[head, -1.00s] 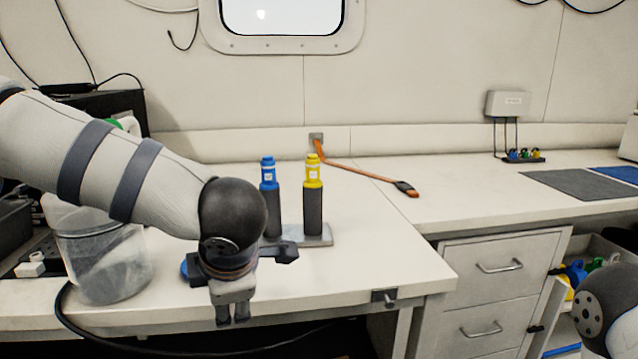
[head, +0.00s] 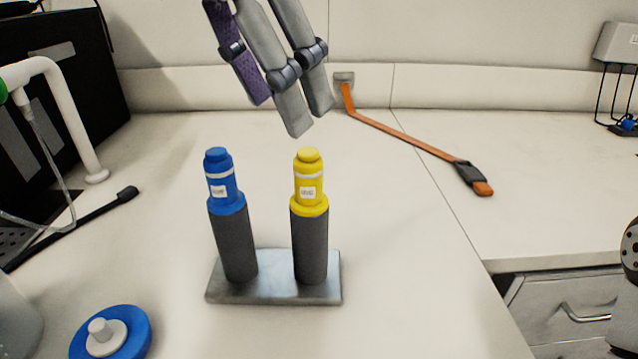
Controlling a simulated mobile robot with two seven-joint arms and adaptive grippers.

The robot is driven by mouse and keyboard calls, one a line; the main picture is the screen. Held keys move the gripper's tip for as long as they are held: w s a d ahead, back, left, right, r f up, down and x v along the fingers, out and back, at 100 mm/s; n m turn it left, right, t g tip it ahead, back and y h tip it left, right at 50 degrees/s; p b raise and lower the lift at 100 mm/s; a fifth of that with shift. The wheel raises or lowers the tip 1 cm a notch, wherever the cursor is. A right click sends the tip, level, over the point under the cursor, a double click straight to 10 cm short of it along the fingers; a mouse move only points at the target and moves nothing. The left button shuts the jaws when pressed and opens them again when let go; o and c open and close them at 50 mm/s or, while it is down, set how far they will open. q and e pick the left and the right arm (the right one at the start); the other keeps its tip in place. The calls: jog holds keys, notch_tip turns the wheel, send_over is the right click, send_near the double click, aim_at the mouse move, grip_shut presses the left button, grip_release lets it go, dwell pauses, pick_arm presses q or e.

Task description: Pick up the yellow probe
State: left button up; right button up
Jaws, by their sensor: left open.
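The yellow probe (head: 309,180) stands upright, its dark grey lower part on a metal base plate (head: 275,292). A blue probe (head: 224,180) stands to its left on the same plate, tilted slightly in the picture. My left gripper (head: 285,115) comes in from the top of the head view with its fingers pointing down. It is open and empty. In the picture its fingertips are just above the yellow probe's cap, with a gap between them; how far apart they are in depth is hard to tell. My right gripper is not in view.
An orange strap (head: 405,137) with a dark buckle lies behind to the right. A blue disc with a white knob (head: 108,335) is at the front left. A white bent pipe (head: 75,115) and black box stand at the left. The bench right of the probes is clear.

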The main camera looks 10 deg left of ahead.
aim_at(301, 154)
pick_arm(q)
jog(key=x, duration=0.6)
jog(key=s+x, duration=0.1)
jog(key=x, duration=0.2)
jog(key=shift+s+d+f, duration=0.1)
jog(key=shift+s+f, duration=0.05)
jog(key=shift+w+f, duration=0.25)
jog(key=shift+f, duration=0.05)
grip_shut()
